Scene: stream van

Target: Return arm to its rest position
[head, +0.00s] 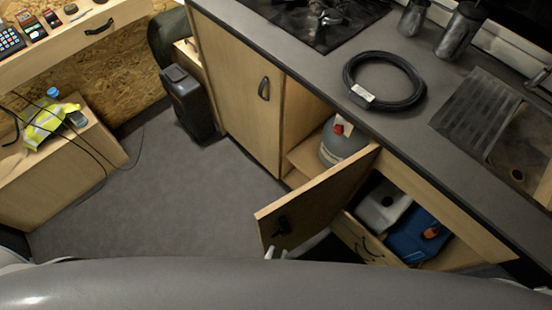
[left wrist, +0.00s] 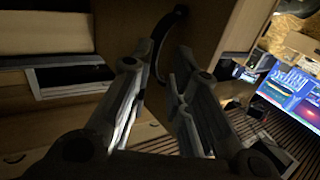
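My left gripper (head: 277,252) shows only as pale fingertips at the lower edge of the open cabinet door (head: 318,200), near its dark handle. In the left wrist view the two fingers of my left gripper (left wrist: 157,72) stand apart with a gap between them. A black curved handle (left wrist: 170,32) on a wooden panel lies at and beyond the fingertips. I cannot tell whether a finger touches it. Most of my left arm is hidden in the head view. My right gripper is in neither view.
The open door juts into the aisle. Behind it are a grey gas bottle (head: 343,146) and an open drawer with a blue container (head: 418,236). A coiled black cable (head: 384,82) lies on the counter (head: 300,62). The grey floor (head: 170,215) at left is clear.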

